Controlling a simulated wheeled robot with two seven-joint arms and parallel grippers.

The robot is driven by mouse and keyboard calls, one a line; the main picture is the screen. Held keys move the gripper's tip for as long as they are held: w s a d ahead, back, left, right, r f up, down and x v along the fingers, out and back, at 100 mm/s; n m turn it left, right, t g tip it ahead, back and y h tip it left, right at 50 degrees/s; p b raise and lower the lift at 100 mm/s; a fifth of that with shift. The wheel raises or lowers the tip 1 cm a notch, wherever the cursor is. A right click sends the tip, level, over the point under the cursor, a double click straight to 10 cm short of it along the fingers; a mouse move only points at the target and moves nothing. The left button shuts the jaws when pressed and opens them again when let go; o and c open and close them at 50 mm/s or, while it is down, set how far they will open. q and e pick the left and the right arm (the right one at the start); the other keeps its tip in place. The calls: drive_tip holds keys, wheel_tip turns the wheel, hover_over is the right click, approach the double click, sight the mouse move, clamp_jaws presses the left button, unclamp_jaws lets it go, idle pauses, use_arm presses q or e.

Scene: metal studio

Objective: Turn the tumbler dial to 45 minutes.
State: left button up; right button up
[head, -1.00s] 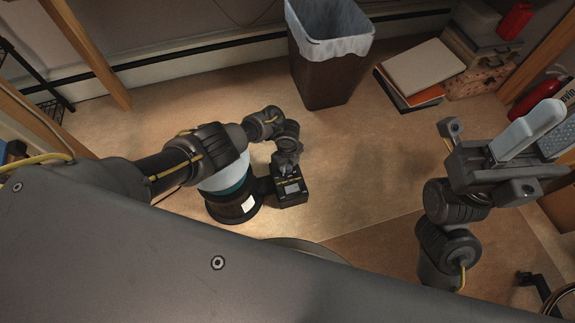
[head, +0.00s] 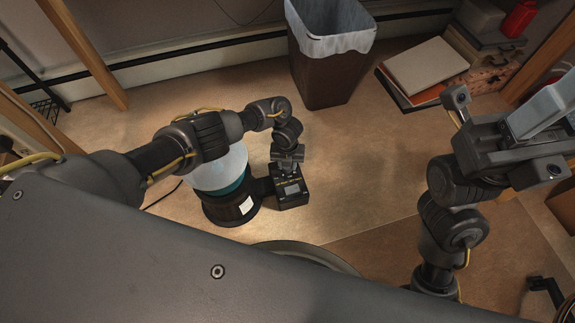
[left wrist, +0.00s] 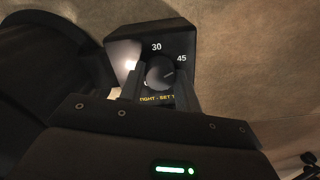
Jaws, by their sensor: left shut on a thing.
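The tumbler (head: 222,172) stands on the floor in the head view, with a pale and teal drum over a black base. Its black control box (head: 292,196) is joined on the right. My left gripper (head: 288,166) is above the box. In the left wrist view the round black dial (left wrist: 161,72) sits between the fingers of my left gripper (left wrist: 160,88), which is shut on it. The numbers 30 and 45 show around the dial. Its faint mark seems to point right, toward the 45 side. My right gripper (head: 545,112) is raised at the right, away from the tumbler.
A lined waste bin (head: 330,75) stands at the back. Books (head: 425,70) and boxes (head: 490,70) lie to its right. Wooden posts (head: 85,50) stand at the left. The floor (head: 370,160) right of the control box is clear.

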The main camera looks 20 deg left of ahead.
use_arm(q)
drive_tip(key=shift+m, duration=0.3)
idle(0.4)
drive_tip(key=o, duration=1)
